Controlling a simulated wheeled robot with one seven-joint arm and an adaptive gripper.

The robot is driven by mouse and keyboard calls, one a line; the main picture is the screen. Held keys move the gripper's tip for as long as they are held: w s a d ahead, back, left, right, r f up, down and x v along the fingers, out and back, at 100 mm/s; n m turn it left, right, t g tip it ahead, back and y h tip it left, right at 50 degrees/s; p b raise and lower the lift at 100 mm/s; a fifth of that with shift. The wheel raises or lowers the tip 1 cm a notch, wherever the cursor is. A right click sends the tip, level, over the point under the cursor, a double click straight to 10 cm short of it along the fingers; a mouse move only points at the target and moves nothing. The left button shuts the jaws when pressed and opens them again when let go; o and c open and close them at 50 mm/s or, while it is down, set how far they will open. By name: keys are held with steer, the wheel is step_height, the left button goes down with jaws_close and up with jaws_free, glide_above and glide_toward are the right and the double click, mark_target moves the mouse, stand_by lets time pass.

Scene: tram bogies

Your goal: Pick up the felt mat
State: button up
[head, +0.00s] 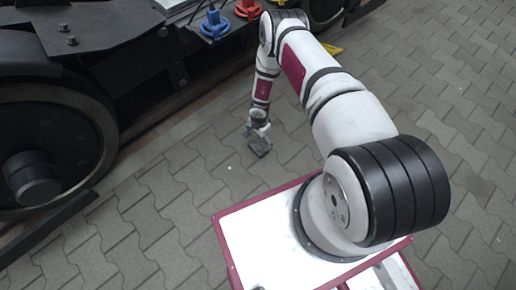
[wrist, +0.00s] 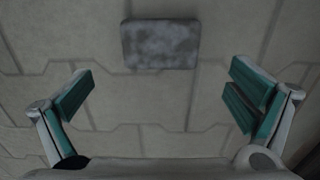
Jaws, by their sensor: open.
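The felt mat (wrist: 160,44) is a mottled grey rectangle lying flat on the paving, at the top middle of the wrist view. In the head view a small grey piece that looks like the mat (head: 260,147) shows just below the end of my arm. My gripper (wrist: 162,95) is open and empty, its teal-padded fingers wide apart. The mat lies ahead of the fingertips and between their lines, not touching them. In the head view my gripper (head: 258,128) is small and partly overlaps the mat, so the height gap is hard to tell.
A dark bogie wheel (head: 45,150) stands at the left, with the bogie frame (head: 120,75) along the upper left. A blue part (head: 214,25) and a red part (head: 248,8) sit on the frame. A yellow piece (head: 332,48) lies behind my arm. Paving at right is clear.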

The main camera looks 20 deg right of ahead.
mark_target(259, 146)
steer(key=f+b, duration=0.1)
steer(key=f, duration=0.1)
steer(key=f+b, duration=0.1)
steer(key=f, duration=0.2)
steer(key=f+b, duration=0.1)
steer(key=f, duration=0.1)
steer(key=shift+a+f, duration=0.2)
steer(key=shift+a, duration=0.05)
steer(key=shift+c, duration=0.6)
steer(key=c, duration=1)
steer(key=shift+o, duration=0.2)
steer(key=shift+r, duration=0.1)
